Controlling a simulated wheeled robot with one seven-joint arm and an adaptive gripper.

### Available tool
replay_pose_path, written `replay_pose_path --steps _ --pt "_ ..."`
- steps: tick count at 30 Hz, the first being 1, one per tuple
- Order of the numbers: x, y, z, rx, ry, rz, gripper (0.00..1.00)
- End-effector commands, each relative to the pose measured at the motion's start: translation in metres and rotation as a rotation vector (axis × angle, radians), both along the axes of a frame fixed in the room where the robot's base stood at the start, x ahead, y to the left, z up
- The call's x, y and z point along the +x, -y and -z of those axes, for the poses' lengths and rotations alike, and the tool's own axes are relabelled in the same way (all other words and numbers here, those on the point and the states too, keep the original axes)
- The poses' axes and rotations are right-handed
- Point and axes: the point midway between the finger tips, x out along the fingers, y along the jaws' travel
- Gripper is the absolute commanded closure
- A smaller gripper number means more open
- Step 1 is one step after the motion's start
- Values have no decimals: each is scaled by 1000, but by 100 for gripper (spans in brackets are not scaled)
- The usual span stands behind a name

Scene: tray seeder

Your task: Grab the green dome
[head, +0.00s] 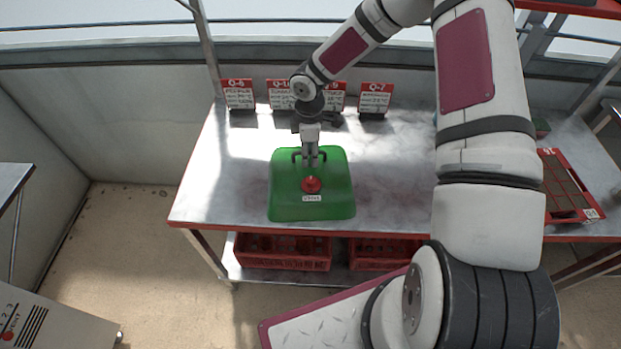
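The green dome (284,197) sits on the metal table as a rounded, square-cornered cover. It has a red knob (311,185) on top, a small white label on its front side and a dark bar-like handle (296,155) behind the knob. My gripper (311,163) points down over the rear half of the dome, right at the handle and just behind the knob. The fingertips look close together there. Whether they close on the handle or only stand beside it is too small to tell.
The metal table (225,185) is clear left and right of the dome. Several red-and-white sign cards (375,99) stand along its back edge. A red tray (567,185) lies at the far right. Red crates (283,252) sit on the shelf below.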

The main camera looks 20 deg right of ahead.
Motion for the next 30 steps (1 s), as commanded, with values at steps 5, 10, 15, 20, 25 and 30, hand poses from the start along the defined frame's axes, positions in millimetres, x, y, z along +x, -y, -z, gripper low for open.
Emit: replay_pose_path --steps 5,10,15,20,25,30 --pt "0 0 1 0 1 -1 67" --pt "0 0 1 0 1 0 92" --pt "0 0 1 0 1 0 100" --pt "0 0 1 1 1 0 100" --pt "1 0 -1 0 2 0 100" --pt "2 0 -9 -1 3 0 100"
